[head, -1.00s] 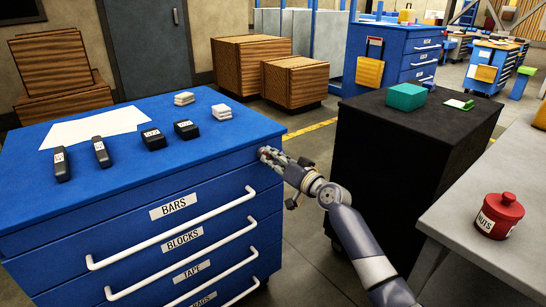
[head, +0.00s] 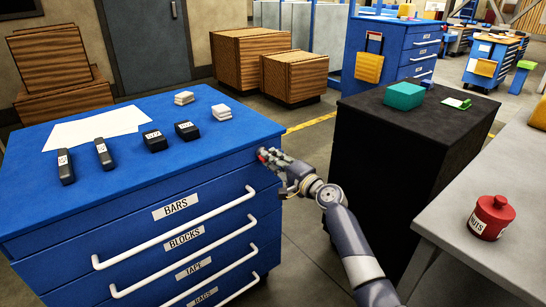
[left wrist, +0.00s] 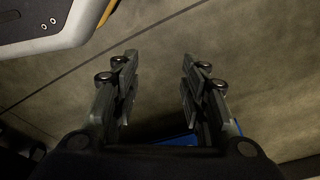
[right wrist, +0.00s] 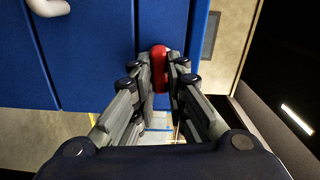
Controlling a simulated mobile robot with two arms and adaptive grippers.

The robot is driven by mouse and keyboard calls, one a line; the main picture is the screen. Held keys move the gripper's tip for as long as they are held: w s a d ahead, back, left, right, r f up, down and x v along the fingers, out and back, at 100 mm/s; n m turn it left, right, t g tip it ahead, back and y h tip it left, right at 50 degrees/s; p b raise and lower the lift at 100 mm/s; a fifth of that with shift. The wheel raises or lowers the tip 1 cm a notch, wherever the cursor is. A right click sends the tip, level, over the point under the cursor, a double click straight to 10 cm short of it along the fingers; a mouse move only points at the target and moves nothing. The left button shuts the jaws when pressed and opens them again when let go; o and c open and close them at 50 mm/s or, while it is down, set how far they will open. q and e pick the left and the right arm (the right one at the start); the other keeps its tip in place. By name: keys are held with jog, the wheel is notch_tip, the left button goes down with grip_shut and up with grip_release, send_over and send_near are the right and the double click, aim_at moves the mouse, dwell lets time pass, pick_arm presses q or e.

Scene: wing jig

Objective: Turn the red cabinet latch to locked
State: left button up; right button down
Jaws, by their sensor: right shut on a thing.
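The red latch (right wrist: 159,56) is on the blue cabinet (head: 80,225), near the right end of its front by the top drawer. In the right wrist view it stands upright, its long side running up and down the picture. My right gripper (right wrist: 160,75) is shut on it, a finger on each side. In the head view the right gripper (head: 268,157) hides most of the latch; a bit of red shows at the fingertips. My left gripper (left wrist: 157,65) is open and empty in the left wrist view, and out of the head view.
White drawer handles (head: 175,232) stick out from the cabinet front. A black cabinet (head: 390,160) stands right of my right arm. A grey table (head: 465,255) with a red pot (head: 491,218) is at the right. Boxes and bars lie on the blue top.

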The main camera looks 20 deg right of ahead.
pick_arm(q)
jog(key=shift+s+a+f, duration=0.1)
jog(key=shift+s+f, duration=0.55)
jog(key=shift+f, duration=0.25)
pick_arm(e)
jog(key=shift+f+m, duration=0.1)
jog(key=shift+m, duration=0.7)
jog(key=c, duration=1.6)
grip_release()
jog(key=shift+s+d, duration=0.1)
jog(key=v, duration=1.1)
jog(key=shift+s, duration=0.4)
jog(key=shift+d, duration=0.1)
